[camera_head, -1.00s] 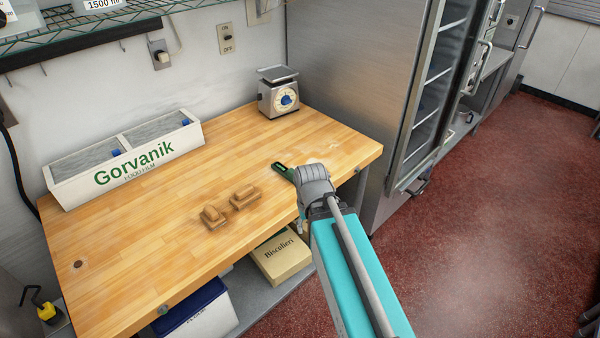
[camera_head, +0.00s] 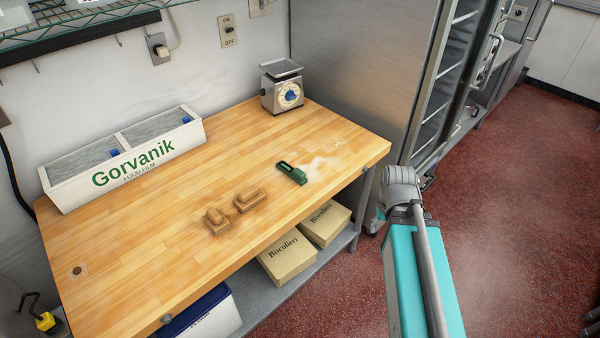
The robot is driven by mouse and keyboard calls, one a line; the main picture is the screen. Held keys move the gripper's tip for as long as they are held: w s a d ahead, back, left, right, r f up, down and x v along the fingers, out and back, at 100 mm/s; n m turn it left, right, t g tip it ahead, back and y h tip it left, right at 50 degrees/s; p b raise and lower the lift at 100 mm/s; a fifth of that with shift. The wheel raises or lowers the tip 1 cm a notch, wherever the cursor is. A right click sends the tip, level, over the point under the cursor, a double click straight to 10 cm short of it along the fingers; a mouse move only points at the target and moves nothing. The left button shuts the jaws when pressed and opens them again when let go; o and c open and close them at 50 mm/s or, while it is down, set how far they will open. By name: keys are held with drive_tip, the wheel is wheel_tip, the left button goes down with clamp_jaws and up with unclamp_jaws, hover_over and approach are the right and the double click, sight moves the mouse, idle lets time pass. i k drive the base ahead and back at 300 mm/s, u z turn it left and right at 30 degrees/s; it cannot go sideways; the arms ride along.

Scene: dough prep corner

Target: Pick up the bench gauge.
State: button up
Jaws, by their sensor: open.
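A small dark green tool (camera_head: 292,173), which I take to be the bench gauge, lies flat on the wooden worktop near its right front part. Nothing touches it, and pale flour lies beside it. My gripper (camera_head: 377,221) is mostly hidden behind the grey wrist of my arm. Only a small grey part shows below and left of the wrist, beyond the worktop's right front corner. It is open, apart from the green tool, and to the right of it.
The wooden worktop (camera_head: 150,240) carries two brown blocks (camera_head: 249,198), a white film box (camera_head: 125,165) and a dial scale (camera_head: 282,90). Two Biscolieri boxes (camera_head: 288,258) stand on the shelf below. A steel cabinet (camera_head: 350,60) rises behind right. Red floor lies clear at right.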

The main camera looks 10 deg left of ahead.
sight(298, 174)
drive_tip(key=k, duration=0.9)
drive_tip(key=u, duration=0.5)
drive_tip(key=i, duration=1.05)
drive_tip(key=z, duration=0.05)
